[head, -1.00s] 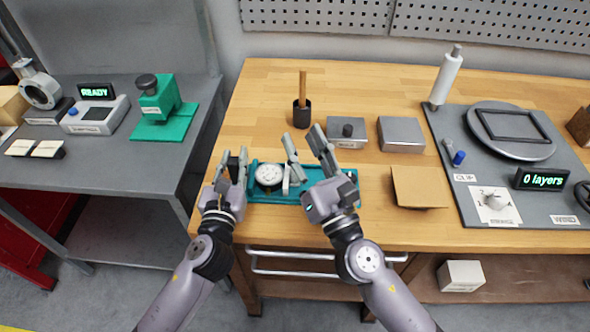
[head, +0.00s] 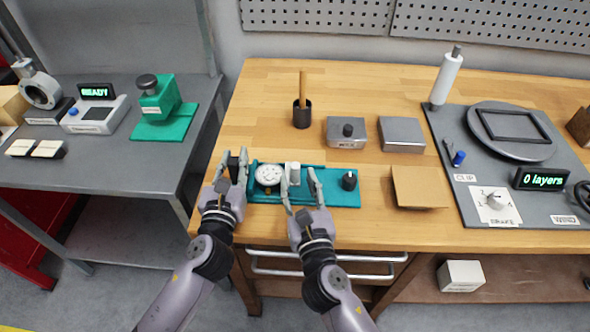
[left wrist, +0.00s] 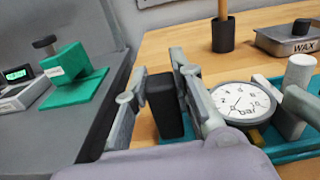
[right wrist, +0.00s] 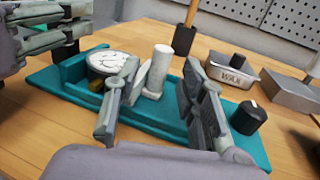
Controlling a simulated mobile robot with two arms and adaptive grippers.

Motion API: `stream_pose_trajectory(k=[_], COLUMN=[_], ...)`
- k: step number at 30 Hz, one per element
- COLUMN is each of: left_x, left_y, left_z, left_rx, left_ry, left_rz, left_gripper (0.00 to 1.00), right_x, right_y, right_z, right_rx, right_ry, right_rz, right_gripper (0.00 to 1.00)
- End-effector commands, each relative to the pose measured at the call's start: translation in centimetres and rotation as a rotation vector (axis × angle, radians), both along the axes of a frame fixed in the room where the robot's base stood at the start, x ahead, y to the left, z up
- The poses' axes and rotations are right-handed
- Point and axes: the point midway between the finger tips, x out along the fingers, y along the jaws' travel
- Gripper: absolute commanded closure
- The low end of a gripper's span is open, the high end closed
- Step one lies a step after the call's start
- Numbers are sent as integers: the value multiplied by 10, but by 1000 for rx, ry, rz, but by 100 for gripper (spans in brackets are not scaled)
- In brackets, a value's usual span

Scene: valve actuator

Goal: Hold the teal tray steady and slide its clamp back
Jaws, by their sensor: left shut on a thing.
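The teal tray (head: 336,198) lies along the bench's front edge, with a round white gauge (head: 268,174) on its left part. A black upright block (left wrist: 164,106) stands at the tray's left end. My left gripper (head: 232,168) is shut on it. The clamp, a pale upright post (right wrist: 161,68) with a plate, stands just right of the gauge; it also shows in the head view (head: 293,172). My right gripper (head: 299,174) is open, its fingers either side of the post. I cannot tell whether they touch it. A black knob (right wrist: 248,118) sits at the tray's right end.
A wax tin (head: 346,132), a grey metal box (head: 401,134) and a dark cup with a wooden handle (head: 302,116) stand behind the tray. A tan square (head: 419,187) lies to the right. Clear wood lies between the cup and tray.

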Motion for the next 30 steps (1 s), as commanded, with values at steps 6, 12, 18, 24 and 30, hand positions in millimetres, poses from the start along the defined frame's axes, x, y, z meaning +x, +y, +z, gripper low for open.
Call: stream_pose_trajectory(k=[6, 12, 18, 24, 30], left_x=[0, 0, 0, 0, 0], left_y=[0, 0, 0, 0, 0], left_z=[1, 1, 1, 1, 1], left_rx=[0, 1, 1, 0, 0], left_ry=[-3, -3, -3, -3, -3], left_rz=[0, 1, 1, 0, 0], left_gripper=[100, 100, 100, 100, 100], right_x=[30, 38, 38, 38, 38], right_y=[8, 10, 10, 10, 10], right_z=[1, 0, 0, 0, 0], right_rx=[2, 1, 1, 2, 2], right_ry=[0, -1, 0, 1, 1], right_rz=[-1, 0, 0, 0, 0], right_gripper=[62, 62, 62, 74, 88])
